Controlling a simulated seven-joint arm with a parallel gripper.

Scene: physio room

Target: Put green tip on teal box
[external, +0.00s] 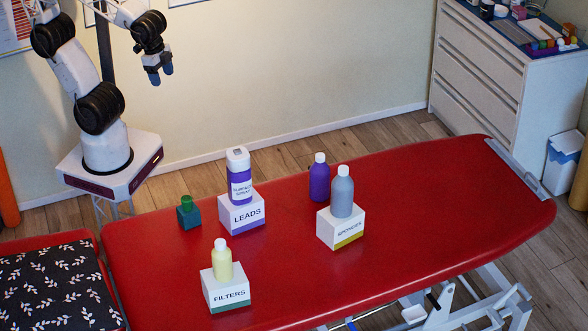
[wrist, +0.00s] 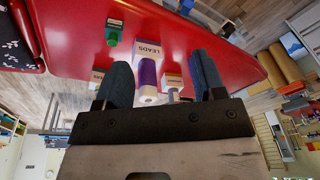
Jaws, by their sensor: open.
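A small green tip (external: 187,201) sits upright on top of a small teal box (external: 189,218), at the left part of the red treatment table. My gripper (external: 160,73) is open and empty, high above and behind the table, well apart from the tip and box. Its two fingers frame the wrist view (wrist: 163,72).
The white LEADS box (external: 242,214) with a purple-and-white spray bottle (external: 239,178) stands right of the teal box. The FILTERS box (external: 226,290) bears a yellow bottle (external: 222,261). The SPONGES box (external: 340,230) bears a grey bottle (external: 342,192), beside a purple bottle (external: 319,180). The table's right end is clear.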

